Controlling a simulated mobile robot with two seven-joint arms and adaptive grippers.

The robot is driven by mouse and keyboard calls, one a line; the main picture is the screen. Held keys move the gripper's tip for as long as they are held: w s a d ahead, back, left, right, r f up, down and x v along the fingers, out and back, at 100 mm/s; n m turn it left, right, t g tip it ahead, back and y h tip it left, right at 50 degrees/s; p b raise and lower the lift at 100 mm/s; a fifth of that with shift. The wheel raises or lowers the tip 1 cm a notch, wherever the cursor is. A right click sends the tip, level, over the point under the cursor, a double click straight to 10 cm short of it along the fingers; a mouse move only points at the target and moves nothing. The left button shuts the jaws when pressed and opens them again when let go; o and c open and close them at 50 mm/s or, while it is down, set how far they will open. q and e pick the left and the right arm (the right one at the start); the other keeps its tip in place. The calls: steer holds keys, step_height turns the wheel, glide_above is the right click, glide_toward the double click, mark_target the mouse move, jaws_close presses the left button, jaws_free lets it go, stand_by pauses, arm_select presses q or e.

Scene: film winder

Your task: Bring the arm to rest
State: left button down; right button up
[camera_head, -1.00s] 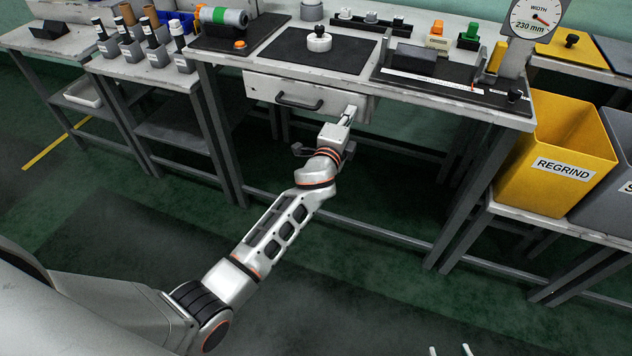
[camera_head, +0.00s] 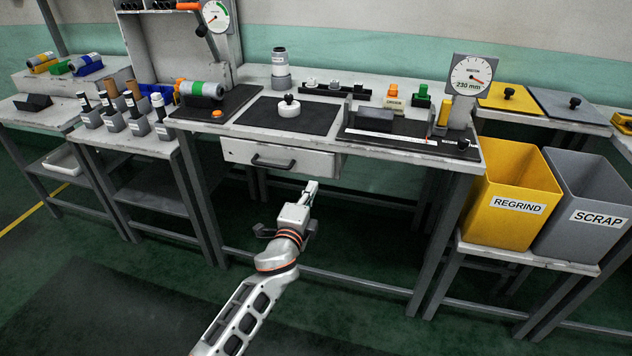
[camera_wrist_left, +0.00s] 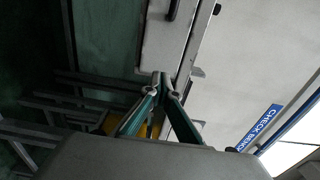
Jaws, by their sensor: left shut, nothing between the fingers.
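My left gripper (camera_head: 311,188) is shut and empty. In the head view it is in front of and below the drawer (camera_head: 310,161) of the bench, with a gap between the fingertips and the drawer front. My left arm (camera_head: 255,300) reaches up from the bottom of the view. In the left wrist view the two fingers (camera_wrist_left: 160,82) meet at their tips, with the pale drawer front (camera_wrist_left: 165,45) beyond them. My right gripper is not in view.
The drawer with its dark handle (camera_head: 273,163) hangs under the bench top (camera_head: 230,131). A yellow REGRIND bin (camera_head: 515,180) and a grey SCRAP bin (camera_head: 590,195) stand at the right. Open floor (camera_head: 360,320) lies in front of the bench.

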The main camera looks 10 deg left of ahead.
arm_select(q)
steer(key=s+a+f+n+g+p, duration=0.1)
steer(key=s+f+n, duration=0.3)
steer(key=s, duration=1)
steer(key=s+f+n+g+h+p, duration=0.1)
steer(key=s+f+n+g+p, duration=0.3)
steer(key=s, duration=1)
steer(key=s+a+f+n+g+h+p, duration=0.1)
steer(key=s+f+n, duration=0.5)
steer(key=s, duration=0.7)
steer(key=shift+s+a+f+g+p, duration=0.35)
steer(key=shift+f+g+p, duration=0.35)
steer(key=shift+f, duration=0.25)
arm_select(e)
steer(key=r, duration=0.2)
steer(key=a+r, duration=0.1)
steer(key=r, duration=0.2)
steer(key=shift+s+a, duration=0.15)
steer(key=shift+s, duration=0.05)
